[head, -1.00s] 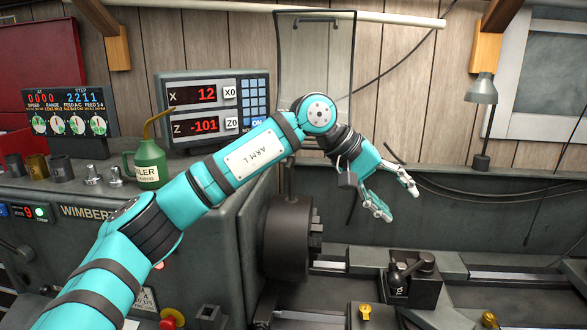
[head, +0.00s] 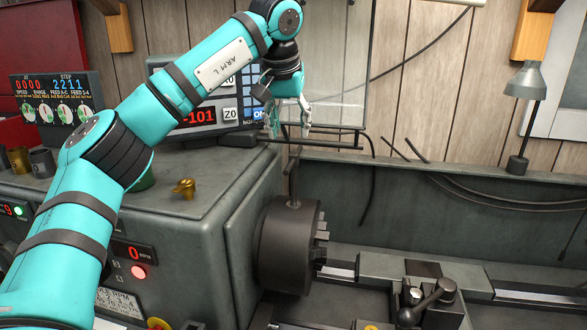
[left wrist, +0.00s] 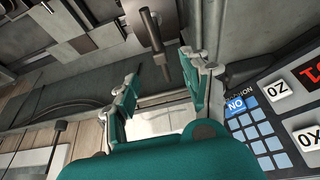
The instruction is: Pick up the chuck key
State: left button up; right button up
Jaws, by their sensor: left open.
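The chuck key (head: 294,184) is a dark T-shaped tool standing upright in the top of the lathe chuck (head: 290,243). My left gripper (head: 288,128) is open, pointing down just above the key's upper end, its fingers apart. In the left wrist view the key's dark rod (left wrist: 154,38) appears beyond the two open fingertips of my left gripper (left wrist: 160,82), with its end close to the gap between them. I cannot tell whether the fingers touch it. My right gripper does not show.
The readout box (head: 195,113) stands close behind and left of my left gripper. A clear guard (head: 330,60) hangs behind it. A brass-coloured piece (head: 184,188) sits on the headstock. The tool post (head: 425,292) stands right of the chuck.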

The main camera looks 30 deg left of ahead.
aim_at(293, 154)
pick_arm(q)
jog(key=x, duration=0.4)
jog(key=shift+w+r+p, duration=0.1)
jog(key=shift+w+p, duration=0.25)
jog(key=shift+w+f, duration=0.2)
jog(key=shift+f, duration=0.6)
jog(key=shift+a+f+p, duration=0.1)
jog(key=shift+f+p, duration=0.25)
jog(key=shift+p, duration=0.3)
jog(key=p+x, duration=0.1)
jog(key=x, duration=0.3)
jog(key=shift+f+p, duration=0.15)
jog(key=shift+p, duration=0.25)
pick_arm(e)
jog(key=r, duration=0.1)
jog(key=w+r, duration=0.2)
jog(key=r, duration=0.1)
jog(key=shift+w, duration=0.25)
pick_arm(q)
jog(key=shift+s, duration=0.1)
jog(key=c, duration=0.3)
grip_shut()
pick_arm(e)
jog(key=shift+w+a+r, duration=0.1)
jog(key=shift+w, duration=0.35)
